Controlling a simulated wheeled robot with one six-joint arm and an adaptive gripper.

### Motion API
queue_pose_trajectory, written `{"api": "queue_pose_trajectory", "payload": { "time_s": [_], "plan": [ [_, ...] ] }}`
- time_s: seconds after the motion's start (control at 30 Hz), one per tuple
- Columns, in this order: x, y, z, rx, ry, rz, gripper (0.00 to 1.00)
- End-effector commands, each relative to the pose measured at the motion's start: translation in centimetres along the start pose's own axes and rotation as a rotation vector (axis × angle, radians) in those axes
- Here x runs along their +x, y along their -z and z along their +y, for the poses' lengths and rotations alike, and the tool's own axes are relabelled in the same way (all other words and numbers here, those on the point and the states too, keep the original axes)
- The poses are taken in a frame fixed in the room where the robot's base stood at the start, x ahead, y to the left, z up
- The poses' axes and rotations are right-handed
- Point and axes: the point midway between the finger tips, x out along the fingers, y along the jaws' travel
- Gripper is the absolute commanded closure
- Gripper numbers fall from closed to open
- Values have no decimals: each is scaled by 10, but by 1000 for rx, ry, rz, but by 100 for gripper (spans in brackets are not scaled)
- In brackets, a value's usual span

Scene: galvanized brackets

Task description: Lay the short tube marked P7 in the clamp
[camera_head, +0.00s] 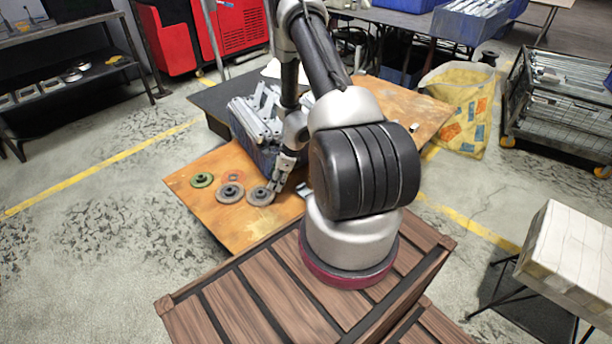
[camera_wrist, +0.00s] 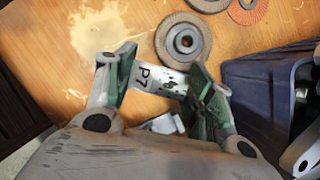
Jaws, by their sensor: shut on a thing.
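My gripper (camera_wrist: 160,84) is shut on the short tube, a pale metal piece (camera_wrist: 149,78) with "P7" in dark letters, in the wrist view. The tube lies crosswise between the two green-padded fingers, with the wooden table behind it. In the head view my gripper (camera_head: 279,181) is low over the table, close to the grinding discs; the tube cannot be made out there. A small pale metal piece (camera_wrist: 164,124) shows below the tube in the wrist view, partly hidden by my gripper. I cannot tell whether it is the clamp.
Grey discs (camera_head: 230,192) and a green-rimmed disc (camera_head: 202,180) lie on the wooden table (camera_head: 235,228). A dark blue bin (camera_wrist: 242,82) of grey brackets (camera_head: 258,112) stands beside my gripper. The table's left front part is bare. A yellow bag (camera_head: 462,100) stands at the right.

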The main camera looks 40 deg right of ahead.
Motion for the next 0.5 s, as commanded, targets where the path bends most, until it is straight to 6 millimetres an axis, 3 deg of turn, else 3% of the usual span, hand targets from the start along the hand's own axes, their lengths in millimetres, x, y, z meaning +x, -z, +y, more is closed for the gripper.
{"api": "queue_pose_trajectory", "payload": {
  "time_s": [0.03,0.2,0.33,0.5],
  "plan": [
    [-1,19,-11,131,51,0,71],
    [-4,69,-38,488,198,-1,71],
    [-6,96,-48,663,272,-1,71],
    [-8,114,-53,778,320,-3,71]
  ]
}}
